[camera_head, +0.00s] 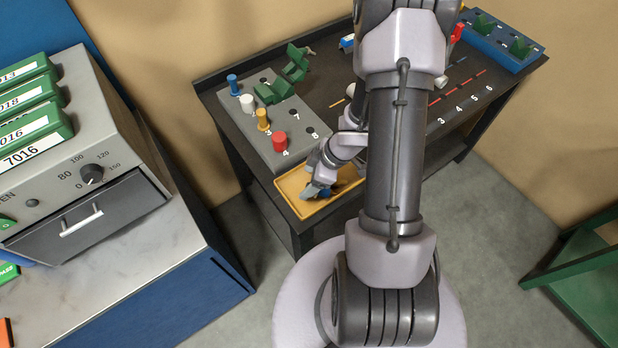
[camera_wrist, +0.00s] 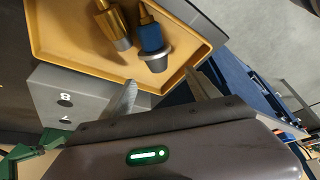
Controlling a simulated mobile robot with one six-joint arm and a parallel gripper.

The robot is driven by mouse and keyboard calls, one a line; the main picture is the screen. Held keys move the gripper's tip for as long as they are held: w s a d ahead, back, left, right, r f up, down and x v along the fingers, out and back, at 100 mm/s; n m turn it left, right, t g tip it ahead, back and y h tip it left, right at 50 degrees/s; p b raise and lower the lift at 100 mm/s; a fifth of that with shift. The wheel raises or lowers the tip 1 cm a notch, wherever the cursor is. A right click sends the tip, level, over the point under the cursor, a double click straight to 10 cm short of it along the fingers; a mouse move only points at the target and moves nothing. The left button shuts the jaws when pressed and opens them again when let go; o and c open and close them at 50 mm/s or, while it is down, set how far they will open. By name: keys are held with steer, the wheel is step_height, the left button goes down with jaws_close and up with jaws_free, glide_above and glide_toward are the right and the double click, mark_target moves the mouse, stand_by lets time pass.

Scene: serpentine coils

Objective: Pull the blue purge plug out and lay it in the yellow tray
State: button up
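The yellow tray (camera_head: 292,186) sits at the near left corner of the dark bench. In the wrist view, a blue plug (camera_wrist: 151,37) with a grey end lies in the tray (camera_wrist: 75,66), beside a brass-coloured piece (camera_wrist: 113,22). A bit of blue (camera_head: 325,192) shows at my gripper in the head view. My gripper (camera_head: 314,188) is low over the tray. In the wrist view its fingers (camera_wrist: 160,76) are spread, with the plug's grey end just beyond and between the tips; no grip on it shows. Another blue peg (camera_head: 233,85) stands upright in the grey block.
The grey block (camera_head: 262,128) behind the tray holds white, yellow and red pegs and green clamps. A blue rack (camera_head: 500,48) stands at the bench's far right. A grey cabinet with a drawer (camera_head: 90,218) is at left, a green stand (camera_head: 585,270) at right.

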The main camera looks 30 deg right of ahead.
steer(key=p+v, duration=1.1)
steer(key=v, duration=0.5)
steer(key=w+d+r+m+t+h+b, duration=0.35)
steer(key=w+r+m+h+b, duration=0.45)
steer(key=b, duration=0.4)
steer(key=s+a+m+y+b, duration=0.2)
steer(key=s+a+b, duration=0.1)
steer(key=a, duration=0.5)
steer(key=s+a+f+m+y+b, duration=0.1)
steer(key=s+a+m+y+b, duration=0.1)
steer(key=s+a+b, duration=0.2)
steer(key=s+a+m+g+y+b, duration=0.1)
steer(key=s+a+y+b, duration=0.1)
steer(key=s+a, duration=0.5)
steer(key=a+b, duration=0.1)
steer(key=a, duration=0.4)
steer(key=shift+f+m+b, duration=0.15)
steer(key=shift+m+b, duration=0.15)
steer(key=shift+m, duration=0.1)
